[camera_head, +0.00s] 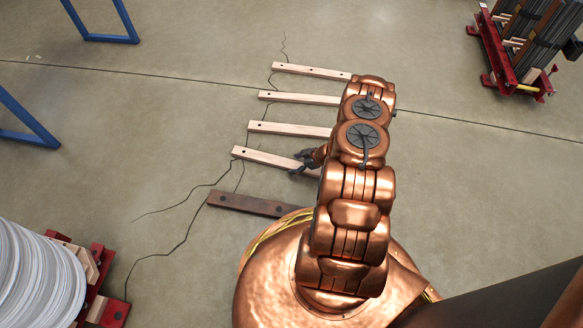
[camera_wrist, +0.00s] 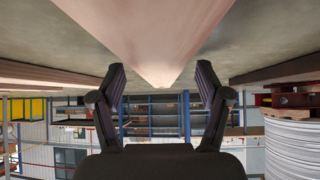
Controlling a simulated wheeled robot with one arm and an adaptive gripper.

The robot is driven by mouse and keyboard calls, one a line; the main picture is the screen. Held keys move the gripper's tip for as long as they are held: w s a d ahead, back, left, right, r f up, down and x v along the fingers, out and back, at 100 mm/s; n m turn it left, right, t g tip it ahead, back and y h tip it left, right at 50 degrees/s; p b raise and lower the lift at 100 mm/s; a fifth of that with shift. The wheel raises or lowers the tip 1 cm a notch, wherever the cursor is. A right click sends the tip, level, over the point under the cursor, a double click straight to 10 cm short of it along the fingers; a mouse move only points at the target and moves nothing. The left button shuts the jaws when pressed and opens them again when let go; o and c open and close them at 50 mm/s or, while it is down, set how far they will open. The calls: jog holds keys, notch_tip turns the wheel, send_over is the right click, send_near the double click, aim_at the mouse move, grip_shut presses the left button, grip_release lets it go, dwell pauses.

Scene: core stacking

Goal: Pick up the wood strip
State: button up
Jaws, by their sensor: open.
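Several pale wood strips lie roughly parallel on the floor. My gripper (camera_head: 306,161) is at the nearest pale wood strip (camera_head: 258,157), close to its right part, which my arm partly hides. In the wrist view this strip (camera_wrist: 155,35) runs lengthwise between my open fingers (camera_wrist: 160,70), one finger to each side. I see no finger clearly touching it. The other pale strips, (camera_head: 290,130), (camera_head: 300,98) and (camera_head: 312,71), lie farther back, their right ends close to or behind my arm.
A dark brown strip (camera_head: 245,203) lies nearer than the pale ones. A white coil on a red stand (camera_head: 38,270) is at lower left. A red rack (camera_head: 510,70) with dark bars stands at upper right. Blue frames (camera_head: 30,122) are at left. Open floor lies between.

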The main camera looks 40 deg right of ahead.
jog(key=shift+w+a+f, duration=0.15)
jog(key=shift+f, duration=0.1)
grip_shut()
dwell(0.6)
